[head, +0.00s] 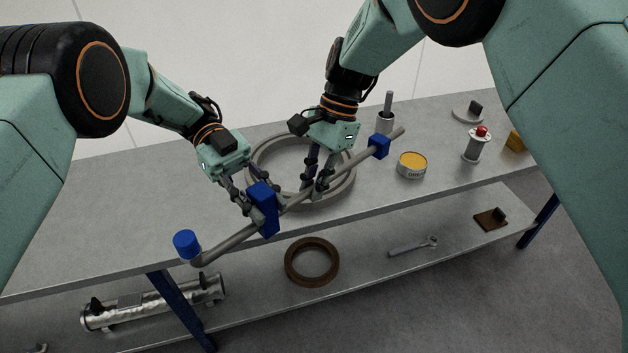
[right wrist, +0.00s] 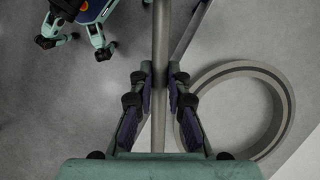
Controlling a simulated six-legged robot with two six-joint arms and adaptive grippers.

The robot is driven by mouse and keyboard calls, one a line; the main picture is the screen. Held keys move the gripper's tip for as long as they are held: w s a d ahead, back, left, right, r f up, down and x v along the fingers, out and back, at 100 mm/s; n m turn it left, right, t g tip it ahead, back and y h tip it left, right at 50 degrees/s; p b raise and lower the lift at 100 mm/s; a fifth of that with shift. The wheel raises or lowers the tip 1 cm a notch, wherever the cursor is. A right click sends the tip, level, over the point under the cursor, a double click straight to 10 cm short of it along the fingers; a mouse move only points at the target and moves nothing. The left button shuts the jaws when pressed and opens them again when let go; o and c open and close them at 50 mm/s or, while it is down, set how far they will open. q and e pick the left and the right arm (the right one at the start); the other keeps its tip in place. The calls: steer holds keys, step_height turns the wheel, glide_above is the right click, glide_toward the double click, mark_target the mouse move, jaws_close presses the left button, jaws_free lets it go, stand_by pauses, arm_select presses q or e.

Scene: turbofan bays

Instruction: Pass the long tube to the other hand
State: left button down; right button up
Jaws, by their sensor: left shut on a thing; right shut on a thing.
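The long tube (head: 232,242) is a grey bent pipe held in the air over the bench's front edge. It has a blue cap (head: 186,244) at its left end, a large blue block (head: 264,210) near its middle and a small blue block (head: 379,146) toward its right end. My left gripper (head: 249,206) is shut on the tube at the large blue block, which partly hides the fingers. My right gripper (head: 318,190) is shut on the tube right of that block. In the right wrist view the tube (right wrist: 160,60) runs between the right gripper's fingers (right wrist: 160,88).
A grey ring (head: 347,185) lies on the bench (head: 110,215) behind the tube. A tin (head: 412,165), a cup with a rod (head: 386,121) and a red-topped spool (head: 477,146) stand to the right. The lower shelf holds a brown ring (head: 312,262), a wrench (head: 414,246) and a metal cylinder (head: 150,302).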

stand_by(0.4)
arm_select(q)
steer(key=c, duration=0.9)
jaws_free()
steer(key=shift+c, duration=0.2)
